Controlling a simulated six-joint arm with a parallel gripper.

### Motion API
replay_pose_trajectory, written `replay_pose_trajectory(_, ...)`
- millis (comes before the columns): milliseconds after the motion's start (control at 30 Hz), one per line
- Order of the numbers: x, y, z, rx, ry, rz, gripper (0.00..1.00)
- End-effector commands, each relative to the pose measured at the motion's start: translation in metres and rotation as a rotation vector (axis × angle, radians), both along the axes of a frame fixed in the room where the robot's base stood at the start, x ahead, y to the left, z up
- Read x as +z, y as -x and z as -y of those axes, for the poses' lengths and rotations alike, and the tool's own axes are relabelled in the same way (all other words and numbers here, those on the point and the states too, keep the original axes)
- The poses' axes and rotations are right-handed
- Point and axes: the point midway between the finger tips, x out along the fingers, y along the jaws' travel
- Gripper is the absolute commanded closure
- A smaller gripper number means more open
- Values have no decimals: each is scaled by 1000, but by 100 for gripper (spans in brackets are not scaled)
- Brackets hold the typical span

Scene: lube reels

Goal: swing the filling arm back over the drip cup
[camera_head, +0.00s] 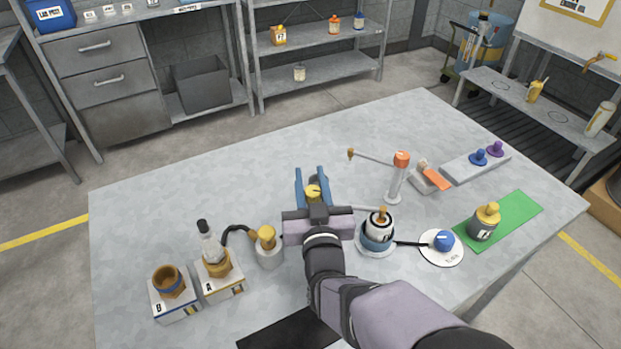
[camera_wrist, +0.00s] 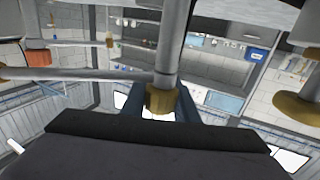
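A thin grey rod (camera_head: 366,208) runs right from my gripper (camera_head: 312,188) toward a black-and-white reel (camera_head: 379,227) in a blue ring; I take it for the filling arm. Its end, a grey upright with a brass collar (camera_wrist: 160,97), stands between my gripper's blue fingers (camera_wrist: 160,108). The fingers seem shut on it; my wrist hides the contact in the head view. A second thin rod (camera_head: 372,158) with a brass tip runs left from an orange-capped post (camera_head: 397,180). Which item is the drip cup is unclear; a grey cup (camera_head: 270,256) with a brass top stands left of my gripper.
Boxes B (camera_head: 175,300) and A (camera_head: 221,283) stand at front left, with a dark hose beside A. A white disc (camera_head: 441,257) with a blue knob and a green mat (camera_head: 520,211) lie right. The table's back left is clear.

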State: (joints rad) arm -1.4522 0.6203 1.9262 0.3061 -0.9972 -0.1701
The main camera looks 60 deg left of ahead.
Motion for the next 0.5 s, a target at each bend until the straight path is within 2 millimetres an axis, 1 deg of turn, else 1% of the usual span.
replay_pose_trajectory(267,0,-1,0,5,-1,-1,100)
replay_pose_trajectory(500,-2,1,0,61,-2,0,100)
